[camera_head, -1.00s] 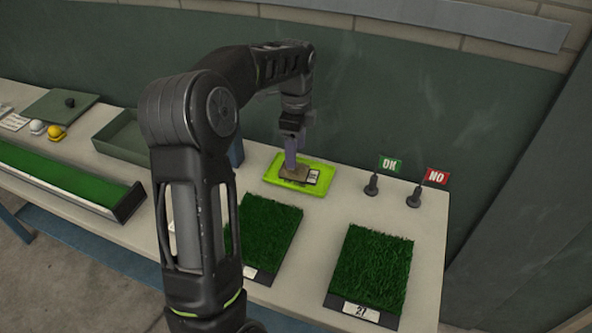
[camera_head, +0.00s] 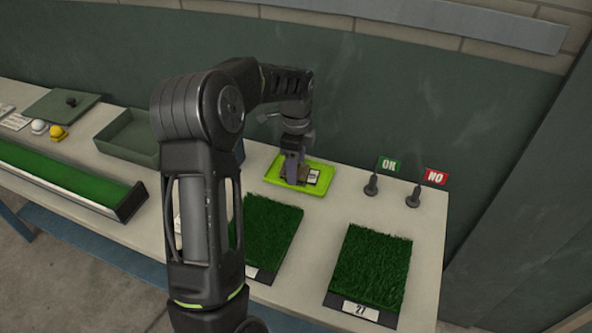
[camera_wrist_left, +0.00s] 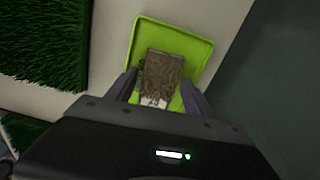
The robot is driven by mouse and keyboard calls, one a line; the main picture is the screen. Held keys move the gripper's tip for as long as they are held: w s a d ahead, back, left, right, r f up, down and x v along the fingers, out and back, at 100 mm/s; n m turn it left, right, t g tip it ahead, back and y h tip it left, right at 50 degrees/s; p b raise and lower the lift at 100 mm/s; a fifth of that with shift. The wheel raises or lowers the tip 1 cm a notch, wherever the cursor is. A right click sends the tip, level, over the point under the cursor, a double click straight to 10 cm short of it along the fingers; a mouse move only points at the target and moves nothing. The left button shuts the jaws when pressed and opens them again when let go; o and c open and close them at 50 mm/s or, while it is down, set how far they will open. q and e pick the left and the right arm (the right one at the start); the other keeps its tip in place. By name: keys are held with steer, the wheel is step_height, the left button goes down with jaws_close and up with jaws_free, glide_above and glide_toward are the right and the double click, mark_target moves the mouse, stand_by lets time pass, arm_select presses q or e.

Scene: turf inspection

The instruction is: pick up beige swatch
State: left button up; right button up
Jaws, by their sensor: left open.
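The beige swatch (camera_wrist_left: 162,74) lies on a lime-green tray (camera_wrist_left: 206,45), with a white label at its near end in the left wrist view. In the head view the swatch (camera_head: 298,174) is partly hidden by my left gripper (camera_head: 291,175), and the tray (camera_head: 273,176) sits at the back of the bench. My left gripper (camera_wrist_left: 158,92) is open, with one finger on each side of the swatch's labelled end. I cannot tell whether the fingers touch it. My right gripper is not in view.
Two green turf samples, one at the middle (camera_head: 270,232) and one at the right (camera_head: 370,268), lie in front of the tray. OK (camera_head: 389,165) and NO (camera_head: 435,177) flags stand to its right. An empty green box (camera_head: 128,140) is at the left. A wall rises behind the bench.

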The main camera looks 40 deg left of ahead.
arm_select(q)
steer(key=shift+c, duration=0.4)
steer(key=c, duration=1)
steer(key=shift+r, duration=0.15)
step_height(320, 180, up, 10)
steer(key=shift+f+b, duration=0.1)
steer(key=shift+b, duration=0.35)
